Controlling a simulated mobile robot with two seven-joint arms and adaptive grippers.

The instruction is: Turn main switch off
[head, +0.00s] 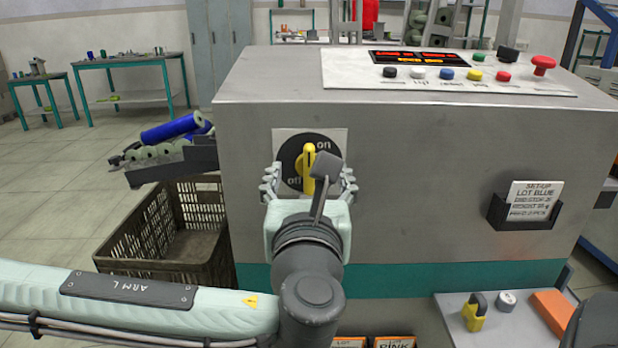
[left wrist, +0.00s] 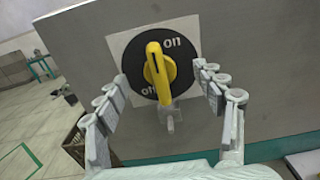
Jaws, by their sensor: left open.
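The main switch is a black round dial (head: 291,160) on a pale square plate on the front of the grey machine. Its yellow handle (head: 309,160) stands about upright, with "on" at the upper right and "off" at the lower left. In the left wrist view the yellow handle (left wrist: 157,72) also stands nearly upright, its top end near "on". My left gripper (head: 308,182) is open in front of the dial, one finger on each side of the handle. In the left wrist view both fingers (left wrist: 162,84) are apart from the handle. Its lower end is partly hidden in the head view.
A control panel with buttons and a red mushroom button (head: 543,65) tops the machine. A tray with blue bobbins (head: 171,128) juts out left, above a brown crate (head: 150,228). A card holder (head: 525,213) is at right.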

